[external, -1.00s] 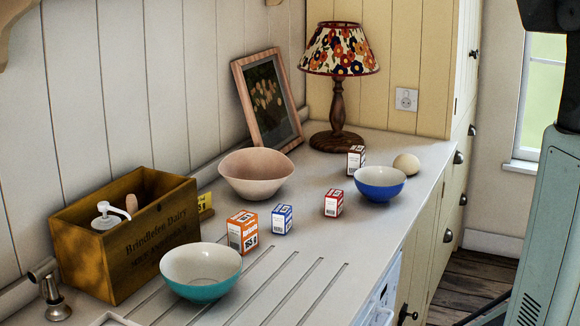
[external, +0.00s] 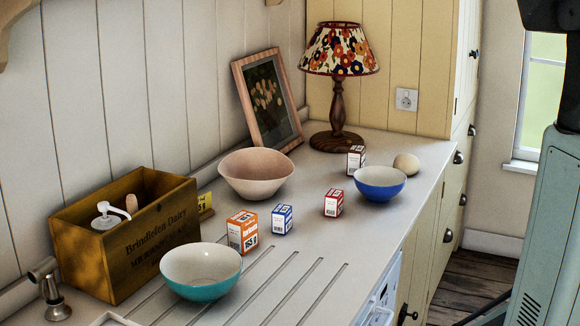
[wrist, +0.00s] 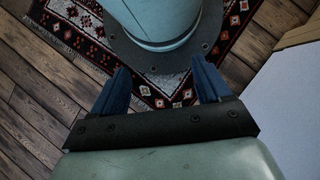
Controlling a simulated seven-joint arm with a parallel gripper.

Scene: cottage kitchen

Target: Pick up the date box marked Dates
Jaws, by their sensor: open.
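Several small cartons stand on the worktop in the external view: an orange one (external: 243,232), a blue one (external: 283,220), a red one (external: 333,203) and a brown-and-white one (external: 356,159). Their lettering is too small to read, so I cannot tell for sure which is marked Dates. The brown-and-white carton stands behind the blue bowl (external: 380,184), before the lamp. My gripper (wrist: 163,72) is open and empty in the wrist view, fingers wide apart, above the floor and my base. It is out of the external view, and no carton shows in the wrist view.
A teal bowl (external: 201,271), a pink bowl (external: 256,174), a pale round object (external: 406,164), a wooden crate (external: 130,250), a picture frame (external: 240,100) and a lamp (external: 337,105) stand on the worktop (external: 300,180). A patterned rug (wrist: 75,25) lies on the wooden floor.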

